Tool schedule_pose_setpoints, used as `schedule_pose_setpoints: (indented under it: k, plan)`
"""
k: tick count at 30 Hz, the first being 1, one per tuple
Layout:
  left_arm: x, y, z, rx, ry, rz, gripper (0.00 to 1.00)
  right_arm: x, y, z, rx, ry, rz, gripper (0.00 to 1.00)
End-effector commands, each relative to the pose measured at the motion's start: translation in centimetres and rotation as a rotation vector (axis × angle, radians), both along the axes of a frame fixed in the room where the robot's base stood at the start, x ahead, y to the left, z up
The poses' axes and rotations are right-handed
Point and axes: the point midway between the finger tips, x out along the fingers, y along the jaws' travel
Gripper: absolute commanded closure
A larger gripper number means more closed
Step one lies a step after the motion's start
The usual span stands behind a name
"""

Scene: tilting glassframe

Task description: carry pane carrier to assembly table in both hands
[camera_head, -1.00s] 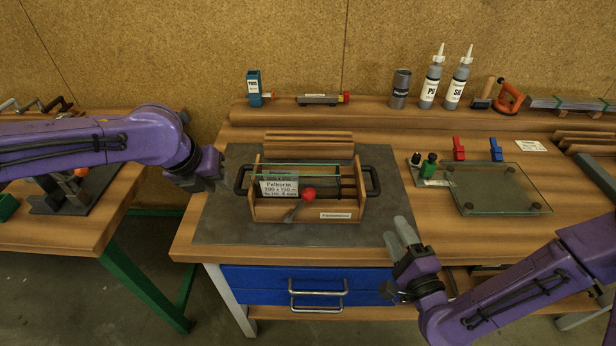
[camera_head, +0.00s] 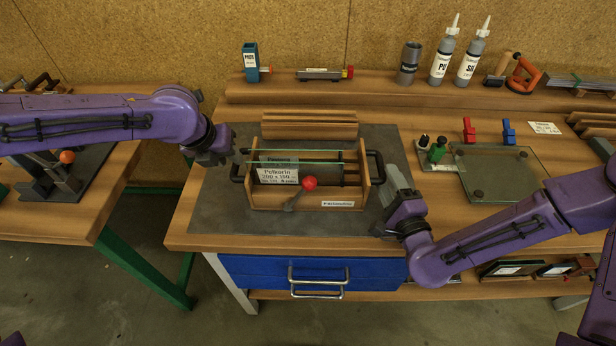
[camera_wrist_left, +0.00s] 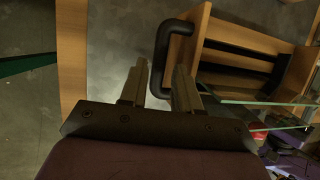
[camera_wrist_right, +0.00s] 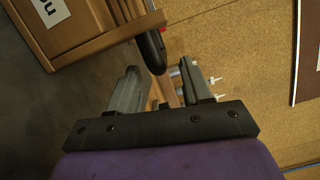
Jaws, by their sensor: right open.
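The pane carrier (camera_head: 265,198) is a wooden box with black side handles, a glass pane, a white label and a red-knobbed lever (camera_head: 310,184). It stands upright on the grey mat (camera_head: 225,222) of the middle bench. My left gripper (camera_head: 236,154) is at its left handle; in the left wrist view that handle (camera_wrist_left: 163,50) reaches between the open fingers (camera_wrist_left: 160,88). My right gripper (camera_head: 392,180) is beside the right handle (camera_head: 378,167); in the right wrist view the handle (camera_wrist_right: 152,52) lies just ahead of and between the open fingers (camera_wrist_right: 163,85). No label marks the assembly table.
Another wooden table (camera_head: 115,208) with an orange-knobbed fixture (camera_head: 58,175) stands at left, across a gap. A glass plate (camera_head: 505,172), clamps and a green-topped item (camera_head: 437,150) lie right of the mat. Wooden strips (camera_head: 309,124) lie behind the carrier; bottles (camera_head: 443,55) stand behind.

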Motion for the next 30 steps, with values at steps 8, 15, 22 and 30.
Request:
schedule_pose_setpoints:
  k: [8, 15, 22, 30]
  plan:
    - [1.6, -0.7, -3.9, 0.001, 0.000, 0.001, 0.68, 4.2, 1.1, 0.2, -0.002, -0.001, 0.003, 0.51]
    - [2.0, -0.9, -4.7, 0.000, -0.002, 0.001, 0.68, 5.1, 1.3, 0.2, 0.001, 0.001, 0.002, 0.51]
    - [2.0, -0.9, -4.7, 0.000, -0.002, 0.001, 0.88, 5.1, 1.3, 0.2, 0.001, 0.000, 0.002, 0.70]
    - [2.0, -0.8, -4.7, 0.000, -0.001, 0.001, 1.00, 5.1, 1.3, 0.2, 0.001, 0.000, 0.001, 1.00]
